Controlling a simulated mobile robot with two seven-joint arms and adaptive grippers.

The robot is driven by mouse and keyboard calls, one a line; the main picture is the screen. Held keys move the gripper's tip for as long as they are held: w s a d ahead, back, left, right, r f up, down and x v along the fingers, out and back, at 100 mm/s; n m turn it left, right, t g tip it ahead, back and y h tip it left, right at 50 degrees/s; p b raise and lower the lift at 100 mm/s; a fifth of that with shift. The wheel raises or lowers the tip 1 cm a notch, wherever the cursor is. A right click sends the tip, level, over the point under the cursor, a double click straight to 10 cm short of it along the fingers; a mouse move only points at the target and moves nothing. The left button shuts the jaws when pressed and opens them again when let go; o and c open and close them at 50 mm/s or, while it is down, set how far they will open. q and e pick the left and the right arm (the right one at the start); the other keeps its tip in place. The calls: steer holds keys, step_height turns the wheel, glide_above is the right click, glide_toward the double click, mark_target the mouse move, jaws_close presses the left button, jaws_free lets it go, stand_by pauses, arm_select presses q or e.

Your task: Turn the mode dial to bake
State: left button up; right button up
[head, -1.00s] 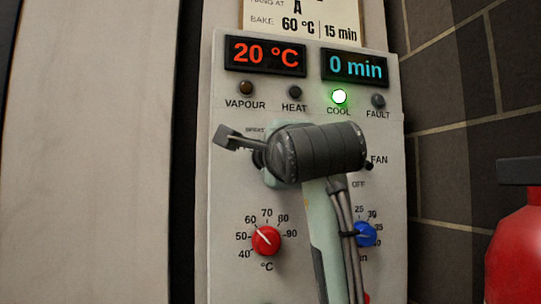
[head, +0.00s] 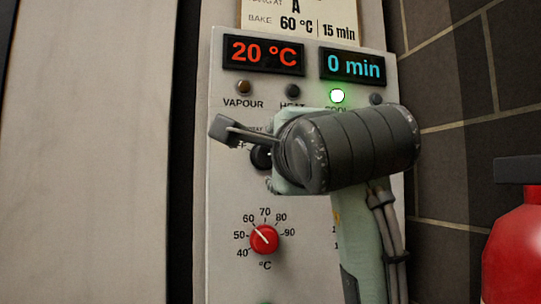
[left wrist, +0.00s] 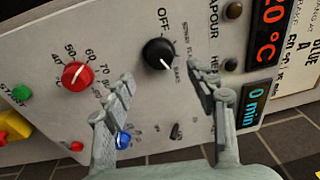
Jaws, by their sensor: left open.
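The black mode dial (left wrist: 158,54) is on the grey control panel (left wrist: 115,40). In the left wrist view its white mark points down and right, towards a small label that seems to read BAKE; OFF is above the dial. My left gripper (left wrist: 162,80) is open, its fingers on either side of the dial in that view. I cannot tell whether they touch it. In the head view the left gripper (head: 245,138) covers most of the dial (head: 260,157), leaving only part of its dark edge showing. My right gripper is not in view.
A red temperature dial (head: 264,239) is below. The displays read 20 °C (head: 263,54) and 0 min (head: 353,67); a green lamp (head: 337,96) is lit. A red cylinder (head: 515,245) stands at the right.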

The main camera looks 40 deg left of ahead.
arm_select(q)
steer(key=shift+v, duration=2.75)
steer(key=shift+f, duration=0.1)
